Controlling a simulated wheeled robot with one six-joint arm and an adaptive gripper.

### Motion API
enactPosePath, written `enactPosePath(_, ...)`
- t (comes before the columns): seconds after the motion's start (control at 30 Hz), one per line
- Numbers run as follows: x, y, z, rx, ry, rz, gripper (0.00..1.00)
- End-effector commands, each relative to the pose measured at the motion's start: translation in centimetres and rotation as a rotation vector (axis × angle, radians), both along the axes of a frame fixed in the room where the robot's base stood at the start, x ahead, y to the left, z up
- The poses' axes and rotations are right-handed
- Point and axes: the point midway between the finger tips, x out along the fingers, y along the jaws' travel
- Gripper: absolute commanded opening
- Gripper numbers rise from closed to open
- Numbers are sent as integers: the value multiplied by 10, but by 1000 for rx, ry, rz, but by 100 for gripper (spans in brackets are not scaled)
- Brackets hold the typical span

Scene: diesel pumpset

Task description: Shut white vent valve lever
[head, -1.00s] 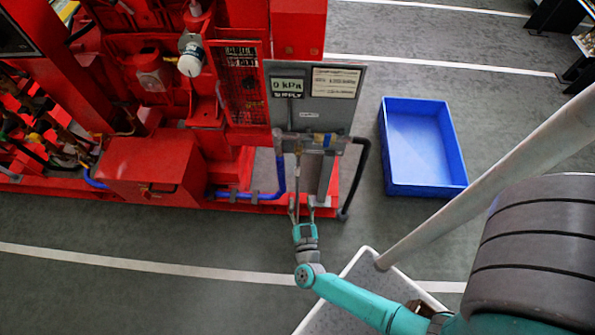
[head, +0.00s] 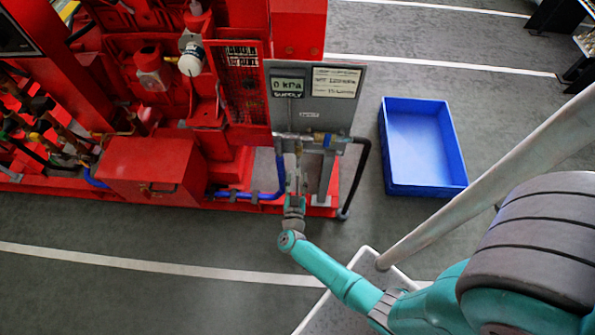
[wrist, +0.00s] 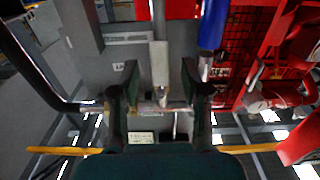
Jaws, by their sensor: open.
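The white vent valve lever (wrist: 159,65) shows in the wrist view as a pale bar between my two fingers. In the head view the lever (head: 298,152) hangs down below the grey supply panel (head: 318,105). My gripper (wrist: 160,82) is open, with one finger on each side of the lever and a visible gap to both. In the head view my gripper (head: 295,188) is just under the panel's pipework, and its fingertips are hard to make out. The panel display reads 0 kPa.
The red pumpset (head: 150,170) fills the left side. A blue hose (head: 250,196) runs to the pipework from the left, and a black hose (head: 357,180) hangs at the right. An empty blue tray (head: 388,150) lies on the floor further right.

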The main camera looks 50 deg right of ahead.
Motion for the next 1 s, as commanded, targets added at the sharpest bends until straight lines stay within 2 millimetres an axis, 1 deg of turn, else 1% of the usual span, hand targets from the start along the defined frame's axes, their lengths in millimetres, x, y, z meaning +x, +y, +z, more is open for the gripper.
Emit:
enactPosePath(0.03,4,-7,0,0,0,-3,46)
enactPosePath(0.1,9,-13,0,1,-1,-3,46)
enactPosePath(0.23,17,-22,0,0,0,-1,46)
enactPosePath(0.4,20,-27,0,0,1,1,46)
enactPosePath(0.63,20,-27,0,1,1,1,46)
enactPosePath(0.67,20,-27,0,1,1,1,41)
enactPosePath(0.7,20,-27,0,1,1,1,31)
enactPosePath(0.77,20,-27,0,1,1,1,16)
enactPosePath(0.8,20,-27,0,1,1,1,6)
enactPosePath(0.83,20,-27,0,1,1,1,0)
enactPosePath(1.0,20,-27,0,1,1,1,0)
